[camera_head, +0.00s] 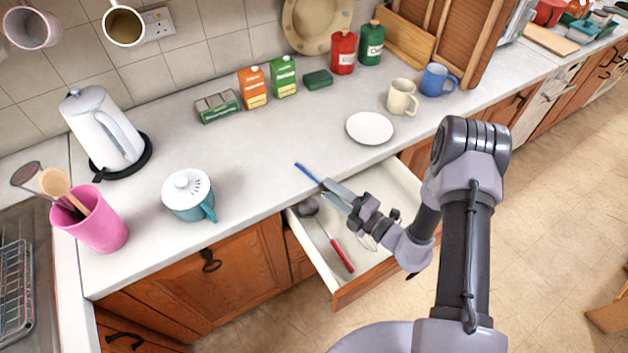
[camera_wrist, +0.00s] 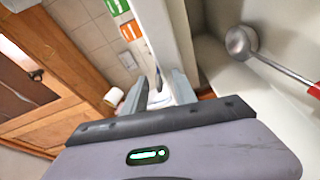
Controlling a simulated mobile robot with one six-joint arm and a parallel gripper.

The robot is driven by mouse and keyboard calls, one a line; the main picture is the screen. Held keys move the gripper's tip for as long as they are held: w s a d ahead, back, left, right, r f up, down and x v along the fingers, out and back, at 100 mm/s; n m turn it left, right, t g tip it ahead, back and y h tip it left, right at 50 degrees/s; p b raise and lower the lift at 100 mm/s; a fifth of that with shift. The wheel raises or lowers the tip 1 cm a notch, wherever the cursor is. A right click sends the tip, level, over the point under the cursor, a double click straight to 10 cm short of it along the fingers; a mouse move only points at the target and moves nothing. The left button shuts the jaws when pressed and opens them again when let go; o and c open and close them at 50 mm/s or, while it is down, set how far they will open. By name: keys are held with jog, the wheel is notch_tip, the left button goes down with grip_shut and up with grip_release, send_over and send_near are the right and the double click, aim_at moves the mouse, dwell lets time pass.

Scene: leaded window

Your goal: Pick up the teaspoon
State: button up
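A thin blue stick-like thing (camera_head: 307,172) shows at the counter's front edge, just beyond my fingertips; it may be the teaspoon's handle. I cannot tell whether it touches the counter or a finger. My gripper (camera_head: 336,194) is over the back of the open drawer, its fingers apart. In the wrist view a gap shows between the fingers (camera_wrist: 160,92), with a narrow dark grey thing in line with it that I cannot identify. No spoon bowl is clear there.
The open drawer (camera_head: 325,278) holds a red-handled ladle (camera_head: 328,234), also in the wrist view (camera_wrist: 243,42), and a metal utensil partly hidden by my gripper. A white plate (camera_head: 370,128) and a teal-and-white pot (camera_head: 188,194) stand on the counter. The middle counter is clear.

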jog(key=shift+w+a, duration=0.15)
jog(key=shift+a, duration=0.05)
grip_shut()
jog(key=shift+d+r, duration=0.1)
jog(key=shift+r, duration=0.05)
